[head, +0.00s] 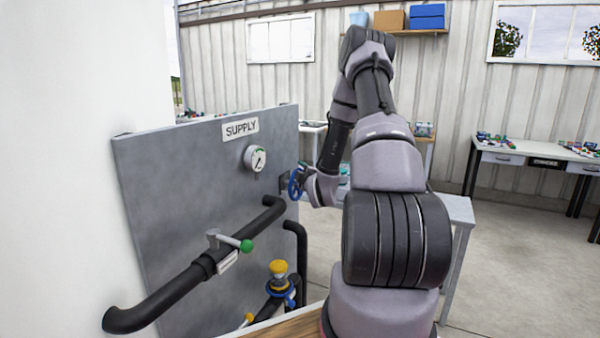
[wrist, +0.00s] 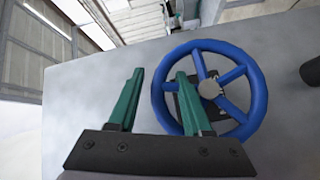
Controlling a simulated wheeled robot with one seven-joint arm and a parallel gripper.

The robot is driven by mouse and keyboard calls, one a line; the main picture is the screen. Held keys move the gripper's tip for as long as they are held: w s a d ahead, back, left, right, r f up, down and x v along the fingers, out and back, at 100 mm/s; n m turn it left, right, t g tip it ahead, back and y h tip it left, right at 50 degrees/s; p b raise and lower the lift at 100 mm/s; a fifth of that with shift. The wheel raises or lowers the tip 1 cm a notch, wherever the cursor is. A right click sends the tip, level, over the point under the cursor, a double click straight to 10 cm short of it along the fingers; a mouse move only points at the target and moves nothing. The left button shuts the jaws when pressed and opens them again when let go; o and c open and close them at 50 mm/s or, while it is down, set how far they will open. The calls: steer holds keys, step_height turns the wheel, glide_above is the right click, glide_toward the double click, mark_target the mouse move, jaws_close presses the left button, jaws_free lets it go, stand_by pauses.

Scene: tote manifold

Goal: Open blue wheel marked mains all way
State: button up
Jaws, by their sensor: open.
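A blue spoked wheel (head: 295,184) is mounted near the right edge of the grey panel, partly hidden by my arm in the head view. In the wrist view the blue wheel (wrist: 258,100) faces the camera, with a grey hub and a dark mount behind it. The left finger is clear of the wheel. No "mains" label is readable.
The grey panel (head: 180,190) bears a SUPPLY sign (head: 240,129), a gauge (head: 255,158) and a black pipe (head: 165,298) with a green-tipped lever (head: 245,245). A yellow-topped valve (head: 279,270) stands below. Workbenches (head: 545,148) stand behind; the floor at right is clear.

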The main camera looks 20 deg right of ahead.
steer(key=s+a, duration=0.1)
steer(key=s, duration=0.9)
steer(key=shift+s+a+r, duration=0.2)
steer(key=shift+s+a, duration=0.05)
steer(key=shift+s, duration=0.1)
steer(key=s+a+r+m+g, duration=0.1)
steer(key=a+r+m+g, duration=0.2)
steer(key=r+m, duration=0.35)
steer(key=s+a+r+m+g, duration=0.2)
steer(key=a+r+m, duration=0.1)
steer(key=r, duration=0.7)
steer(key=s+a+r+m+g+y, duration=0.1)
steer(key=s+a+r+m, duration=0.1)
steer(key=s, duration=0.6)
steer(key=s+a+r+m+g+y, duration=0.2)
steer(key=s+a+r+m, duration=0.1)
steer(key=s+a, duration=0.3)
steer(key=s+a+r+m+g+y, duration=0.1)
steer(key=s+a+r, duration=0.3)
steer(key=s, duration=0.6)
steer(key=shift+a+m+g+y, duration=0.15)
steer(key=shift+m+g+y, duration=0.15)
steer(key=shift+m+g, duration=0.45)
